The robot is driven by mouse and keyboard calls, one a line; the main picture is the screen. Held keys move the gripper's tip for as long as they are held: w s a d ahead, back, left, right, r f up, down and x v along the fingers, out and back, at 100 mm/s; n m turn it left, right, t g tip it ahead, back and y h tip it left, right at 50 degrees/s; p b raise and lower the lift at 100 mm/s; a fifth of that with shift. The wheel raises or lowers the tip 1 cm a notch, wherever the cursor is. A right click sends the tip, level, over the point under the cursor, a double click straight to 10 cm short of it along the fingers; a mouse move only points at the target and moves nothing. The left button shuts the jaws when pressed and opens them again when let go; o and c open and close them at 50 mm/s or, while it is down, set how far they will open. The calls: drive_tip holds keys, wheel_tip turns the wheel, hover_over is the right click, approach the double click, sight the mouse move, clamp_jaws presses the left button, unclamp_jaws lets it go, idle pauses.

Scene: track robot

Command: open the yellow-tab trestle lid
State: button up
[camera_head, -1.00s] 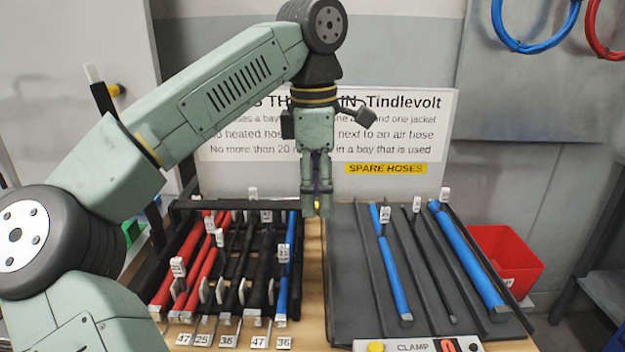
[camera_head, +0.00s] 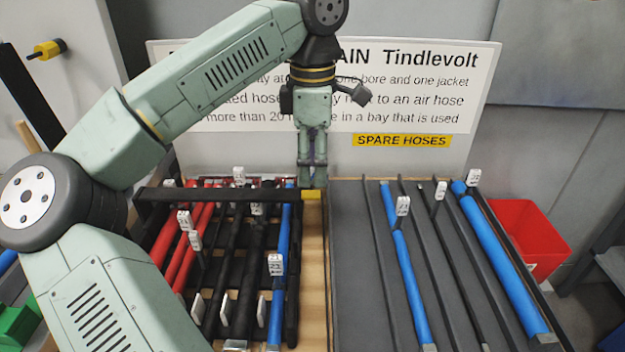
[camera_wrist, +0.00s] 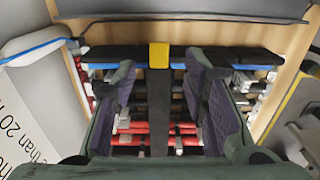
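The trestle lid shows as a black bar (camera_head: 215,194) lying across the far end of the hose rack, with a yellow tab (camera_head: 311,194) at its right end. In the wrist view the yellow tab (camera_wrist: 158,55) is in front of the gap between my fingers, on the black bar (camera_wrist: 220,54). My gripper (camera_head: 313,182) points down, its fingertips right by the tab in the head view. In the wrist view my gripper (camera_wrist: 160,95) has its two fingers apart with nothing held between them. I cannot tell whether a finger touches the tab.
Red, black and blue hoses with white tags lie in the rack (camera_head: 292,310). A grey tray (camera_head: 365,300) with blue and black hoses is to the right. A red bin (camera_head: 520,225) stands beyond it. A white sign (camera_head: 440,90) is behind my gripper.

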sight(313, 193)
drive_tip(key=shift+f, duration=2.3)
drive_tip(key=shift+r, duration=0.1)
clamp_jaws()
